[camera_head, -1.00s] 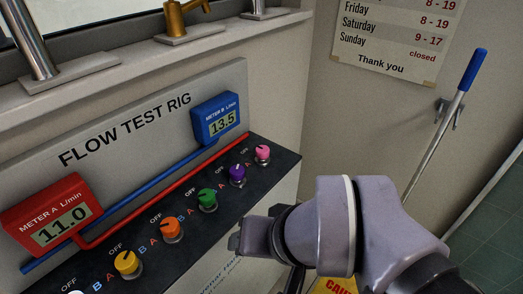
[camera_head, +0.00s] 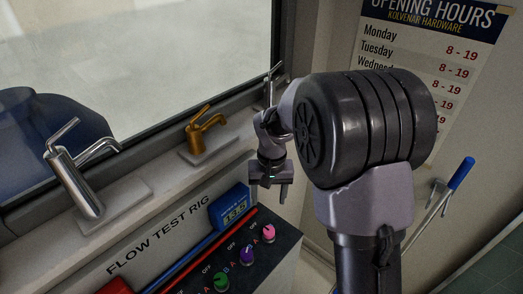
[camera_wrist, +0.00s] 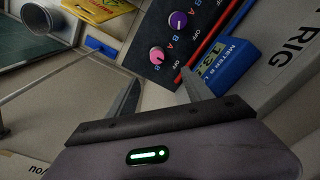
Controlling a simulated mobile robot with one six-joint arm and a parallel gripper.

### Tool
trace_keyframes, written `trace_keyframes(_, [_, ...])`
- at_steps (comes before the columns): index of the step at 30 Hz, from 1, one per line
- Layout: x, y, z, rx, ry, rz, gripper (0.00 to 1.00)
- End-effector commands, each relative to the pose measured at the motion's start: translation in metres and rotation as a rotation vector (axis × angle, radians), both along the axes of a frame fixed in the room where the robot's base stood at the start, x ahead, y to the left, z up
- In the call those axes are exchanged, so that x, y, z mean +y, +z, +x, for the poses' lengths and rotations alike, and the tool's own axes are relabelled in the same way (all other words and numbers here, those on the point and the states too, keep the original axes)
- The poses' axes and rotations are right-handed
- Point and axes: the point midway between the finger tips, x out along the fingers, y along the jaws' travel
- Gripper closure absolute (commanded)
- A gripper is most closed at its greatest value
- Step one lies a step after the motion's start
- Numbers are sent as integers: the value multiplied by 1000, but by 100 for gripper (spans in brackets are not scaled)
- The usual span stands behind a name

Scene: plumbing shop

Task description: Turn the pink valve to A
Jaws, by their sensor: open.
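The pink valve (camera_head: 268,233) is a round knob at the right end of the black panel of the flow test rig (camera_head: 292,250). In the wrist view the pink valve (camera_wrist: 157,56) shows beyond my fingertips, with A, B and OFF marks around it. Its exact pointer direction is too small to tell. My gripper (camera_head: 268,197) is open and empty, above the panel near the pink valve and apart from it. In the wrist view my gripper (camera_wrist: 158,88) has its two fingers spread on either side below the knob.
The purple valve (camera_head: 246,254) is next to the pink one, then the green valve (camera_head: 221,281). The blue meter (camera_head: 232,209) rises behind the panel. A brass tap (camera_head: 205,130) and a chrome tap (camera_head: 86,172) stand on the sill. A blue-handled pole (camera_head: 461,173) leans at right.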

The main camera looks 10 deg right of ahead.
Motion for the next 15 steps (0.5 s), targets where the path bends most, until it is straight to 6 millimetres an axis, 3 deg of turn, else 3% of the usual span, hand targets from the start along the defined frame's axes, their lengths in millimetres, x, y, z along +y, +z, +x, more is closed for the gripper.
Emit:
trace_keyframes(1, [-1, 4, 6, 24, 9, -6, 41])
trace_keyframes(7, [-3, -30, 13, 50, 24, -15, 41])
trace_keyframes(15, [-3, -106, 11, 53, 24, -15, 41])
